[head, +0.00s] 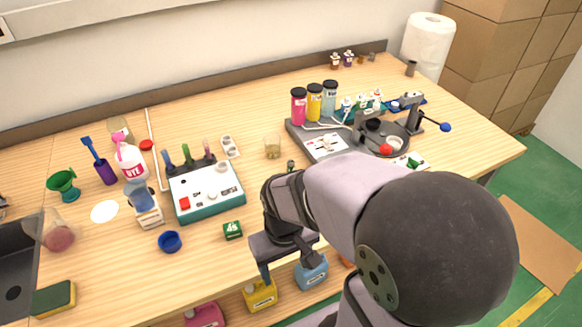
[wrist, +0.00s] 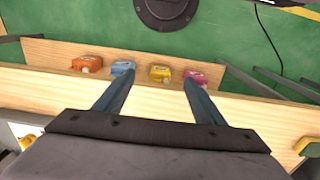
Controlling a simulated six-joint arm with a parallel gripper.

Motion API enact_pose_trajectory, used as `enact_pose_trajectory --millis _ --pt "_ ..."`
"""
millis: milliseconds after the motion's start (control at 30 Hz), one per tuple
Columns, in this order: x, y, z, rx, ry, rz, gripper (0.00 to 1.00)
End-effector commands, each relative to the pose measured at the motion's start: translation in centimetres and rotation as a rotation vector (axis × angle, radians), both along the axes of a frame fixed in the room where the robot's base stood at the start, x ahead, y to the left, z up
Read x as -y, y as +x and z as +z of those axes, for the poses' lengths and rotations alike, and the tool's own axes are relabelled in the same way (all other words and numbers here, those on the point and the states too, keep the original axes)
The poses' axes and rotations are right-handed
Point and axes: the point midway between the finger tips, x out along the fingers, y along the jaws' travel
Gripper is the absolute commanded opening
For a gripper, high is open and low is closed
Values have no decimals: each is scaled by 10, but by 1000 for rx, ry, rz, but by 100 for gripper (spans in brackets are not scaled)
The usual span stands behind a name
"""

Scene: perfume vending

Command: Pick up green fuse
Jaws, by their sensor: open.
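A small green block (head: 232,230) with a white marking like "45" lies on the table in the head view, left of my gripper (head: 287,270). It is the likeliest green fuse, but I cannot tell for sure. Another small green piece (head: 414,162) lies at the right, by the dark round device. My gripper is open and empty, pointing down near the table's front edge. The wrist view shows its two spread fingers (wrist: 160,97) with nothing between them; I make out no green fuse there.
Yellow (head: 260,294), blue (head: 311,272) and pink (head: 205,315) jugs stand low at the table front. A teal-and-white box (head: 206,192) with upright colored sticks stands behind the block. A blue cap (head: 169,241) lies left of it. Bare table surrounds the block.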

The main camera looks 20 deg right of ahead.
Motion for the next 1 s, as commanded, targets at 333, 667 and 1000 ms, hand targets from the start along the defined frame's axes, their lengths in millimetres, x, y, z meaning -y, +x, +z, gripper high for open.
enact_pose_trajectory --millis 333,667,1000 --pt "0 0 0 0 0 0 42" --pt "3 16 -1 20 -12 44 42" --pt "32 141 23 170 -177 417 42"
